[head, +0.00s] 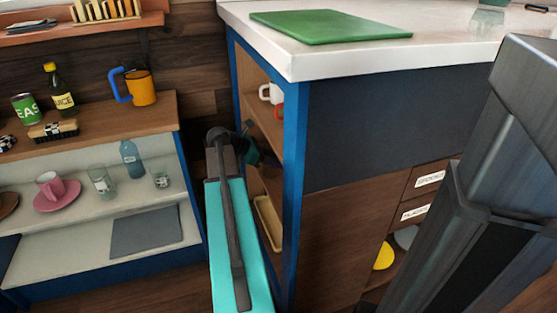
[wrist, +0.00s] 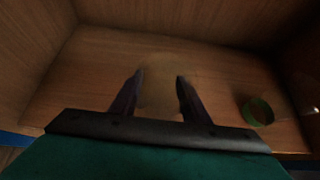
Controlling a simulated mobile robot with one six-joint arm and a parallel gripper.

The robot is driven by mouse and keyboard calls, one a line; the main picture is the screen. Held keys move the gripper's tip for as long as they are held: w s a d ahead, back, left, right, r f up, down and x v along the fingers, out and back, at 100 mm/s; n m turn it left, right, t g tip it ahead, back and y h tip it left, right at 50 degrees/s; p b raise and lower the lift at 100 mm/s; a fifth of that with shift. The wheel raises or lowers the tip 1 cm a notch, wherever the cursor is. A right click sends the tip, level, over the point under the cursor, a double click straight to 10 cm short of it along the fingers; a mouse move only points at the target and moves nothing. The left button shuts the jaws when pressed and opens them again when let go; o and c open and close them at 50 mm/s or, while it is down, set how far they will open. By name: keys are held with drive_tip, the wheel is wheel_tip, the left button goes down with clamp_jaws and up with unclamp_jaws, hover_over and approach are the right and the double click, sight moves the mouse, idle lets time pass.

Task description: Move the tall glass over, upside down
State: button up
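My gripper (wrist: 160,82) is inside a wooden compartment in the wrist view, its two dark fingers apart. A faint pale round patch shows between and beyond the fingers; I cannot tell whether it is a clear glass or light on the wood. In the head view, my teal arm reaches to the blue-framed open cabinet (head: 296,140), and the fingertips are hidden. A tall clear glass (head: 101,180) stands on the left shelf in the head view, with a shorter clear glass (head: 160,178) to its right, both away from my gripper.
A green-rimmed round vessel (wrist: 257,110) is to the right of my fingers, near the compartment's side. The cabinet's blue post and the white counter (head: 330,55) edge are close to my arm. A pink cup (head: 50,186) and a blue bottle (head: 131,158) flank the tall glass.

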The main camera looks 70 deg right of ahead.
drive_tip(key=o, duration=0.4)
drive_tip(key=shift+r, duration=0.2)
drive_tip(key=p+v, duration=0.3)
drive_tip(key=v, duration=0.4)
drive_tip(key=shift+w+a, duration=0.1)
drive_tip(key=shift+a, duration=0.1)
idle(0.7)
